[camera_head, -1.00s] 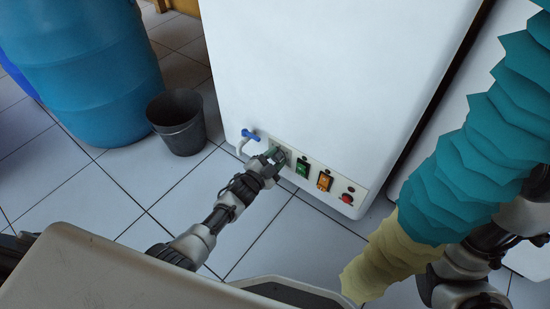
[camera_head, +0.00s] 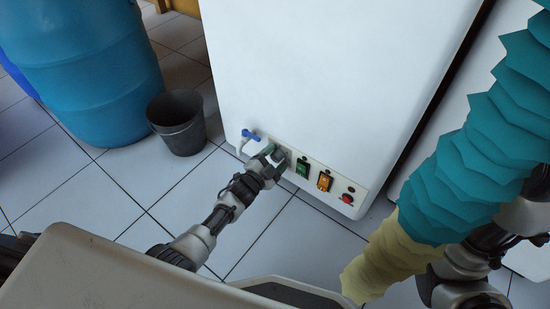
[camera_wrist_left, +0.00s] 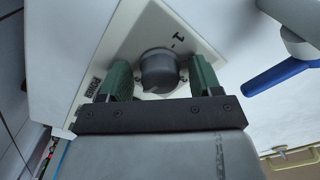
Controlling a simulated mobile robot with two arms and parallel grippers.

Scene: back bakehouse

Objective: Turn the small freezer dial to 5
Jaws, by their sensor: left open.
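The small freezer (camera_head: 325,70) is a white cabinet with a control strip low on its front. The dial (camera_wrist_left: 158,70) is a dark grey round knob on a pale square plate with small printed marks; I cannot read which number it points to. My left gripper (camera_head: 272,158) is at the left part of the strip and largely hides the dial in the head view. In the left wrist view my left gripper (camera_wrist_left: 160,82) is open, with one green finger on each side of the dial; contact is not clear. My right gripper is out of view.
A dark bucket (camera_head: 177,125) and blue barrel (camera_head: 85,70) stand on the tiled floor.

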